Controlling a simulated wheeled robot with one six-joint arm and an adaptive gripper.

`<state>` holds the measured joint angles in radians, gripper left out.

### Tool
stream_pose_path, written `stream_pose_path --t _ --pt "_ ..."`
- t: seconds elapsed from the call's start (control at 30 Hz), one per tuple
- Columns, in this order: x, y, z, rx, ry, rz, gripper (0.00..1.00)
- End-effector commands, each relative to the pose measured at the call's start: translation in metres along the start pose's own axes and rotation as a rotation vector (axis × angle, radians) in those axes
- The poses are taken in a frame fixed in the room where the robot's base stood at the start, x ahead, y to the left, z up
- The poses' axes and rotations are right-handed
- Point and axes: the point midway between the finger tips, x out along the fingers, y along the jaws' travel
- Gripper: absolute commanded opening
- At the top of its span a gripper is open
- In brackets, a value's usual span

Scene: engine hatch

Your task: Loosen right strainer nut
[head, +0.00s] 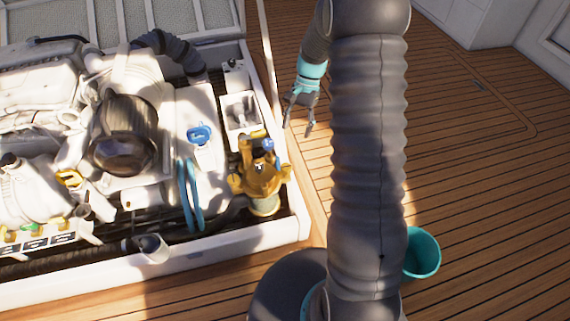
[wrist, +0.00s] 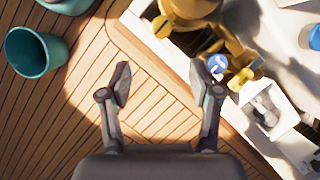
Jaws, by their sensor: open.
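The brass-coloured strainer (head: 262,178) stands at the right end of the engine hatch, upright on a pale base. It also shows at the top of the wrist view (wrist: 190,8). In the wrist view a yellow round part (wrist: 163,27) sits on its near side, and a yellow handle (wrist: 240,78) lies beside a blue knob (wrist: 217,64). I cannot tell which part is the right strainer nut. My gripper (head: 299,124) is open and empty, apart from the strainer, above the deck just outside the hatch rim. Both fingers show in the wrist view (wrist: 160,80).
The white hatch rim (head: 200,262) borders the engine bay. A blue handle (head: 199,134), blue hoses (head: 188,195) and a white box (head: 240,112) are close to the strainer. A teal bucket (head: 422,253) stands on the wooden deck. The deck at right is clear.

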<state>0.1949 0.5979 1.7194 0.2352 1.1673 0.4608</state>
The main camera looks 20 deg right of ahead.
Motion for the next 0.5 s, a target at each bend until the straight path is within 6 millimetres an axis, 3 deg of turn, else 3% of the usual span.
stream_pose_path --t 0.17,0.5 --pt "0.021 -0.002 0.002 -0.004 -0.001 0.004 0.63" --pt "0.083 0.000 0.001 0.000 -0.002 0.003 0.63"
